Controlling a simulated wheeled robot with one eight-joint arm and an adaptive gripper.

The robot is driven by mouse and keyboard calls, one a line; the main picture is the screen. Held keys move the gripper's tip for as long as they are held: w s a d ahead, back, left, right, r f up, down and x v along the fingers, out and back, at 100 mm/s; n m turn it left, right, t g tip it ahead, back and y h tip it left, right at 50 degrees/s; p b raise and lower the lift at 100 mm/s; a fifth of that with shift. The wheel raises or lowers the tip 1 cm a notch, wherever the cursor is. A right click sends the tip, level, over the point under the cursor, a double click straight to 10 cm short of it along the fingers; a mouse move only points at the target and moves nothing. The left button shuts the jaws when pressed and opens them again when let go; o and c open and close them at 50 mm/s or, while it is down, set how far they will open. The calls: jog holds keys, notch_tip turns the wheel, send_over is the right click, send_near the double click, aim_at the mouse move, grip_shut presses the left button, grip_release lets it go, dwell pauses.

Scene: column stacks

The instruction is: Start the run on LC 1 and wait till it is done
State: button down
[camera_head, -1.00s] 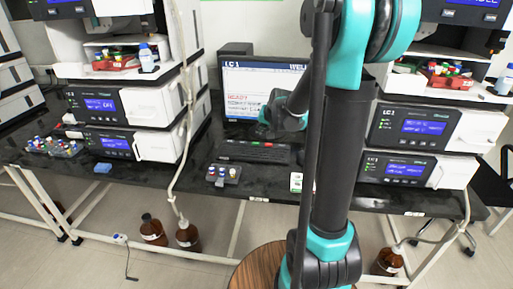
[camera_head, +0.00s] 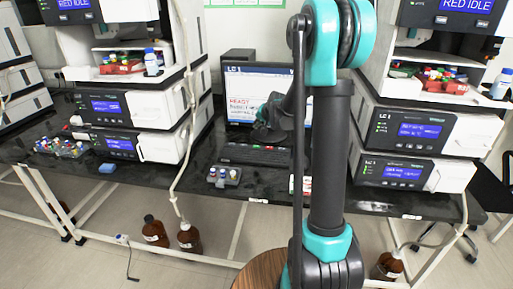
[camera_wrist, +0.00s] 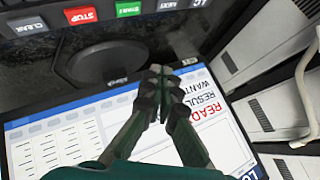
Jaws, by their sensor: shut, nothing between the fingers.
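The LC 1 monitor (camera_head: 240,82) stands at the bench's middle; its screen has red READY text and lines below. The screen also shows upside down in the wrist view (camera_wrist: 60,143). The keyboard (camera_head: 250,155) lies in front of it. In the wrist view, keys read CLEAR (camera_wrist: 27,27), red STOP (camera_wrist: 80,15) and green START (camera_wrist: 128,8). My gripper (camera_wrist: 160,70) is shut and empty. In the wrist view its tips appear over the monitor's lower edge and stand, apart from the keys. In the head view my gripper (camera_head: 262,130) hangs before the screen, above the keyboard.
Instrument stacks stand left (camera_head: 128,108) and right (camera_head: 412,133) of the monitor. A small vial rack (camera_head: 224,177) sits in front of the keyboard. Brown bottles (camera_head: 189,238) stand on the floor. My upright arm hides part of the bench right of the screen.

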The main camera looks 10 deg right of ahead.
aim_at(257, 147)
jog(key=shift+f, duration=4.1)
jog(key=shift+f, duration=0.15)
jog(key=shift+f, duration=0.25)
jog(key=shift+f, duration=0.4)
jog(key=shift+r, duration=0.85)
jog(key=shift+r, duration=2.5)
